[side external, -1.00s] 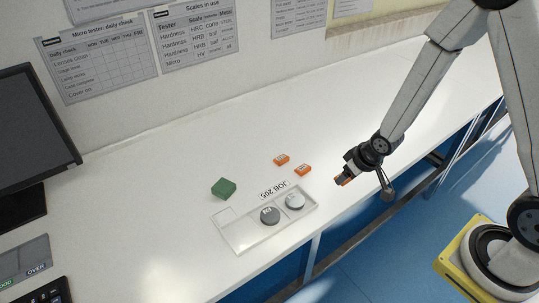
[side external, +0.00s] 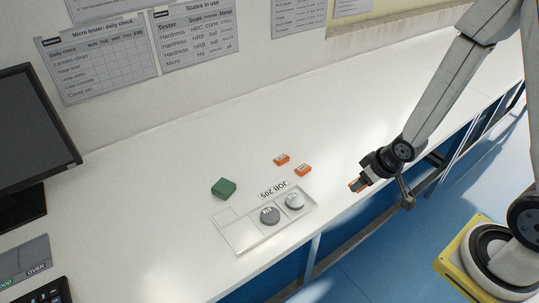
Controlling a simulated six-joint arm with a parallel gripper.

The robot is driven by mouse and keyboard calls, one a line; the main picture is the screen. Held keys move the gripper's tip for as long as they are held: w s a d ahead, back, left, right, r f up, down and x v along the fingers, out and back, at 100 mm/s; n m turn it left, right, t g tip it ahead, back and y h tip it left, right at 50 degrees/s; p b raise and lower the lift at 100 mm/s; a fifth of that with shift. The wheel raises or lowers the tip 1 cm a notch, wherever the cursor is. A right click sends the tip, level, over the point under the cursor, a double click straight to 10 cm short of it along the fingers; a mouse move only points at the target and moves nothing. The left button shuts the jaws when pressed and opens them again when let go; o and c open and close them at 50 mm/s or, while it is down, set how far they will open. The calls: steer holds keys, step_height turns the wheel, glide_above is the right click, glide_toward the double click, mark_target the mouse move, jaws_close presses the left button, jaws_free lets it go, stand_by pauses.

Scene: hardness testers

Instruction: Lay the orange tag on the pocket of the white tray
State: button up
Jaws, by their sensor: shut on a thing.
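My gripper (side external: 358,186) is above the right part of the bench, to the right of the white tray. It is shut on an orange tag (side external: 353,188), of which only a small edge shows at the fingertips. The white tray (side external: 238,248) lies flat near the bench's front edge. Two round grey pieces sit in it, a darker one (side external: 270,215) in the middle and a lighter one (side external: 294,201) at the right. The tray's left part looks empty.
Two other orange tags (side external: 281,159) (side external: 304,170) lie on the bench behind the tray's right end. A green block (side external: 223,188) lies behind its left end. A JOB 205 label (side external: 273,190) is at the tray's back edge. A monitor (side external: 35,130) stands far left.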

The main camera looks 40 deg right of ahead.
steer(key=shift+w, duration=0.1)
steer(key=w+a+r, duration=0.5)
steer(key=w, duration=0.3)
steer(key=a+f, duration=0.2)
steer(key=a, duration=0.7)
steer(key=s+a+f, duration=0.1)
steer(key=a+f, duration=0.1)
steer(key=a, duration=0.7)
steer(key=shift+f, duration=0.15)
glide_above(228, 220)
steer(key=s, duration=0.1)
steer(key=f, duration=0.8)
steer(key=shift+d+f, duration=0.1)
steer(key=shift+d, duration=0.2)
steer(key=shift+w+a+f, duration=0.25)
steer(key=shift+w+f, duration=0.2)
steer(key=shift+f, duration=0.1)
